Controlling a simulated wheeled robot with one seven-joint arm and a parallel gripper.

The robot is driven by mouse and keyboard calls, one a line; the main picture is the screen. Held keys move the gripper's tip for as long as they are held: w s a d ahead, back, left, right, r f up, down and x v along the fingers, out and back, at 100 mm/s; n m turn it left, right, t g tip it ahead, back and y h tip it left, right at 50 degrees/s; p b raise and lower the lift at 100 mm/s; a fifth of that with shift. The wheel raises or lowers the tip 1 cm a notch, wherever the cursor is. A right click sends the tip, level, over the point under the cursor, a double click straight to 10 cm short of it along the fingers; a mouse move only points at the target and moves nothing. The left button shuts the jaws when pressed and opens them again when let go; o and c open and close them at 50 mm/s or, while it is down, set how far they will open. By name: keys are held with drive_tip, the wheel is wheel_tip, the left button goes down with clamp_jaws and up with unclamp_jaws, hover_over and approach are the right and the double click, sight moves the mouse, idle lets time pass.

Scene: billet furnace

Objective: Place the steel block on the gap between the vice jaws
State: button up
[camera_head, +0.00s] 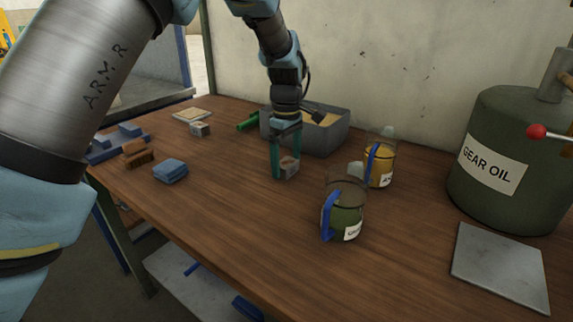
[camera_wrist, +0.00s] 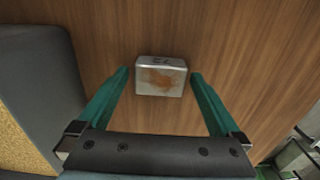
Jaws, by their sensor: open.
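The steel block (camera_wrist: 160,84), a small grey metal block with a rusty brown patch on its face, is on the wooden workbench. It also shows in the head view (camera_head: 289,168), partly hidden by a finger. My gripper (camera_wrist: 160,73) is open with its green fingers on either side of the block, a visible gap on each side. In the head view my gripper (camera_head: 285,172) points down over the block. A blue item that looks like the vice (camera_head: 103,143) is at the bench's far left end; its jaw gap is not clear.
A grey bin (camera_head: 335,138) stands just behind my gripper. Two jugs (camera_head: 346,215) (camera_head: 380,160) and a gear oil drum (camera_head: 510,150) are to the right. A blue folded cloth (camera_head: 171,170), brown brush-like item (camera_head: 136,153) and small grey block (camera_head: 200,130) lie left.

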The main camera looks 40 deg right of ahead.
drive_tip(key=shift+f, duration=0.45)
clamp_jaws()
idle(0.6)
drive_tip(key=shift+r, duration=0.1)
